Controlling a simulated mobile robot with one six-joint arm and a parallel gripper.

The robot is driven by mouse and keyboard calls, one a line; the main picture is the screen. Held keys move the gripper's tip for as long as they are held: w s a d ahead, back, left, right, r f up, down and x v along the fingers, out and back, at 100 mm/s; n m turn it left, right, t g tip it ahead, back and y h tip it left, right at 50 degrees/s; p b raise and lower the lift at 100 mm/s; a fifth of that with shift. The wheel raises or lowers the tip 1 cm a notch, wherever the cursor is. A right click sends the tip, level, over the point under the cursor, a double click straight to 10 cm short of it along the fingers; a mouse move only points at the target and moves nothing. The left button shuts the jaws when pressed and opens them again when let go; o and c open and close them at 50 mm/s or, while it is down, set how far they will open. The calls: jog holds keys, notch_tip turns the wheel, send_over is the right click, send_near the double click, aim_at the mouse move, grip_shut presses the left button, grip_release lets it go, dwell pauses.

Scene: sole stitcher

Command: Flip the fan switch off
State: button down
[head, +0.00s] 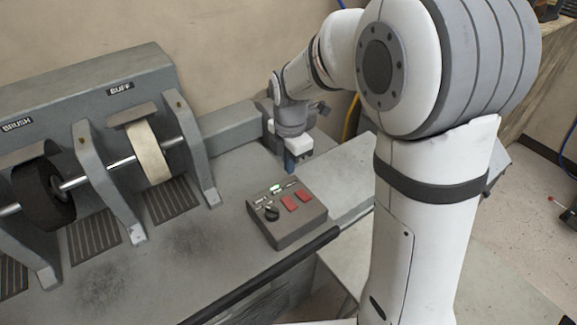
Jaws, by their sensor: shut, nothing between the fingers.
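A dark grey control box (287,215) sits on the machine's grey bench, right of the wheels. Its sloped top carries two red rocker switches, a left one (289,203) and a right one (303,195), and a black knob (271,213). Small labels and a green-lit spot (276,189) lie along its back edge. The labels are too small to read, so I cannot tell which switch is the fan's or how either is set. My gripper (290,168) points down just behind the box, above the bench, apart from the switches. Its fingers are shut and empty.
A black brush wheel (45,195) and a pale buff wheel (148,152) sit on a shaft at the left, between grey brackets (98,178). A dark rail (262,278) runs along the bench's front edge. The bench left of the box is clear.

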aim_at(286, 200)
jog(key=b, duration=0.5)
jog(key=shift+f+t, duration=0.3)
jog(key=shift+f, duration=0.1)
jog(key=shift+r+b, duration=0.1)
jog(key=shift+b, duration=0.75)
jog(key=shift+r+y+b, duration=0.3)
jog(key=shift+r+b, duration=0.1)
jog(key=shift+b, duration=0.25)
jog(key=f, duration=0.4)
jog(key=w+f, duration=0.1)
jog(key=f, duration=0.9)
jog(key=shift+w+a, duration=0.15)
jog(key=shift+a, duration=0.25)
